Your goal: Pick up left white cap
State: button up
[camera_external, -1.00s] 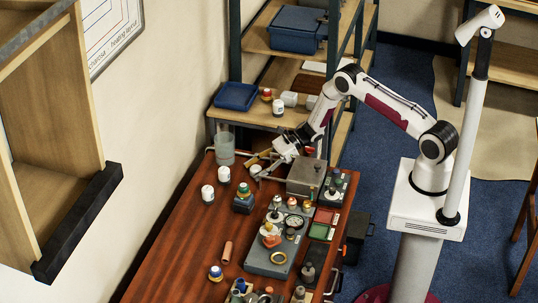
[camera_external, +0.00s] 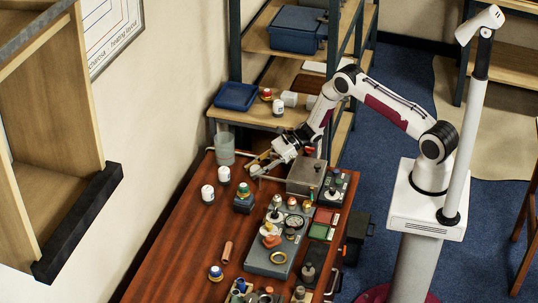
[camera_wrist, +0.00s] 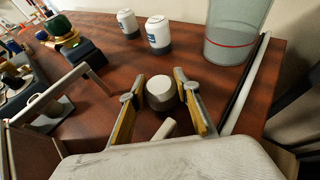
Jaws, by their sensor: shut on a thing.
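A white round cap (camera_wrist: 161,91) stands between the two fingers of my gripper (camera_wrist: 160,100) in the wrist view. A pale piece (camera_wrist: 164,129) lies just nearer than the cap in the wrist view. The cap's underside is hidden, so I cannot tell whether it touches the table.
Two white-topped jars (camera_external: 208,194) (camera_external: 224,174) stand to the left. A clear beaker (camera_external: 225,149) is near the back corner. A green-topped part on a dark block (camera_external: 243,198) and a grey metal box (camera_external: 306,177) flank the gripper. The table's left strip is mostly clear.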

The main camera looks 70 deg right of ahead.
aim_at(255, 167)
jog(key=shift+r, duration=5)
